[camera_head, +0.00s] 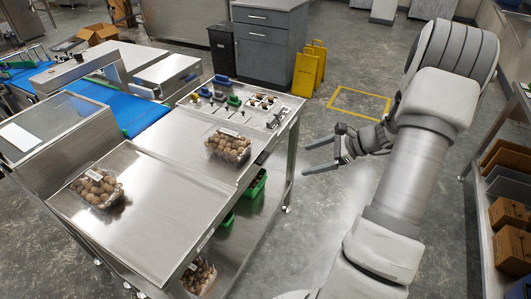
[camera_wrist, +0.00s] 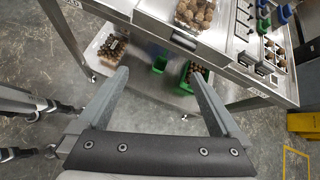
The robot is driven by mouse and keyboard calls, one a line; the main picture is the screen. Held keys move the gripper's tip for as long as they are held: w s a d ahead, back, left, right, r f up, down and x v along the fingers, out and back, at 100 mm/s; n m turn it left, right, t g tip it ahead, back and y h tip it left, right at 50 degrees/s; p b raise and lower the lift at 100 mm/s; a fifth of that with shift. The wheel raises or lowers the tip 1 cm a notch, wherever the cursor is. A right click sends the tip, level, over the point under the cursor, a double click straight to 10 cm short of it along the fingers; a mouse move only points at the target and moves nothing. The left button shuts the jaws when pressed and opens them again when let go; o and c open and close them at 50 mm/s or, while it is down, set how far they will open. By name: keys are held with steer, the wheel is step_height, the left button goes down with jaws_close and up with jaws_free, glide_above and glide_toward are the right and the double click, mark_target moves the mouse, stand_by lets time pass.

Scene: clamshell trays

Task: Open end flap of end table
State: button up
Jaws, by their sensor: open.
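The table's edge also shows at the top of the wrist view (camera_wrist: 220,62). My gripper (camera_head: 305,158) is to the right of the table, apart from it, with its fingers pointing left toward its right end. In the wrist view my gripper (camera_wrist: 158,71) is open, with nothing between its fingers.
Clamshell trays of brown round produce (camera_head: 228,146) (camera_head: 98,187) sit on the table. Green bins (camera_head: 255,185) and another tray (camera_head: 199,276) are on the lower shelf. Yellow floor signs (camera_head: 309,68) stand behind. A shelf with cardboard boxes (camera_head: 510,216) is at right. Open floor lies between.

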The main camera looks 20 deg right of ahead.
mark_target(266, 158)
steer(key=w+a+f+m+t, duration=0.1)
steer(key=w+a+f, duration=0.1)
steer(key=w+f, duration=0.1)
steer(key=w+a+f+m+t, duration=0.1)
steer(key=w+a+f+m, duration=0.1)
steer(key=w, duration=0.4)
steer(key=w+a+f+m+t+y, duration=0.1)
steer(key=w+a+f, duration=0.2)
steer(key=w+f, duration=0.1)
steer(key=shift+w, duration=0.5)
steer(key=shift+f, duration=0.1)
steer(key=c, duration=1.1)
steer(key=shift+f, duration=0.15)
